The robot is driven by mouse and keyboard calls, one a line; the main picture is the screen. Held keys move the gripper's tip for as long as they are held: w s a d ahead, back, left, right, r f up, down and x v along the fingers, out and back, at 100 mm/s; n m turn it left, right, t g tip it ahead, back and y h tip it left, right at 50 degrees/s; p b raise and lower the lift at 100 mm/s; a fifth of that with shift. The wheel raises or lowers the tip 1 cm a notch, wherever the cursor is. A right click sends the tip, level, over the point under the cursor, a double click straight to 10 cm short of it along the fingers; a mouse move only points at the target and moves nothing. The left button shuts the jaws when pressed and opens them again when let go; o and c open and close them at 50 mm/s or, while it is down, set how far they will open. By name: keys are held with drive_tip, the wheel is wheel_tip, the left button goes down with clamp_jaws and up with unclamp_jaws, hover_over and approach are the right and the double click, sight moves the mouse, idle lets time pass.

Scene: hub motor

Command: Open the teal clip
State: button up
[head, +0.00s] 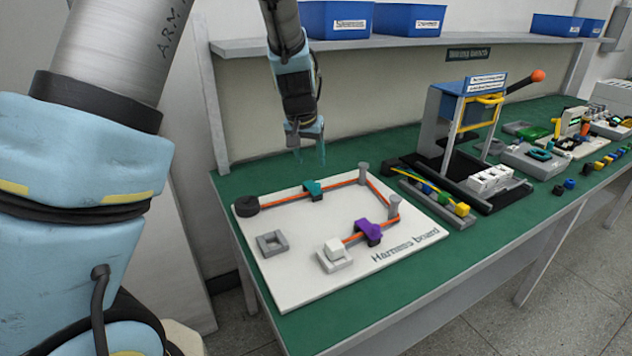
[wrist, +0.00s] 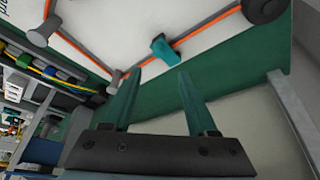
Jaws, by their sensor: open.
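The teal clip (head: 314,190) sits on the orange cable (head: 285,195) along the back edge of the white harness board (head: 290,275). It also shows in the wrist view (wrist: 163,47), beyond my fingertips. I cannot tell whether the clip is open or shut. My gripper (head: 311,155) is open and empty, above the back edge of the board and apart from the clip. In the wrist view its two teal fingers (wrist: 160,77) are spread with nothing between them.
A purple clip (head: 368,231) sits on the cable at the front. Grey posts (head: 363,172) and a black round piece (head: 246,206) stand on the board. A blue press frame (head: 465,105) is to the right. A shelf (head: 380,42) with blue bins (head: 338,18) runs behind my gripper.

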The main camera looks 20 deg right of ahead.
sight(317, 184)
drive_tip(key=x, duration=0.3)
drive_tip(key=p+x, duration=0.1)
drive_tip(key=x, duration=0.3)
drive_tip(key=p+x, duration=0.1)
drive_tip(key=x, duration=0.2)
drive_tip(key=shift+w+d+f, duration=0.1)
drive_tip(key=shift+d+f, duration=0.2)
drive_tip(key=shift+d, duration=0.05)
clamp_jaws()
idle(1.0)
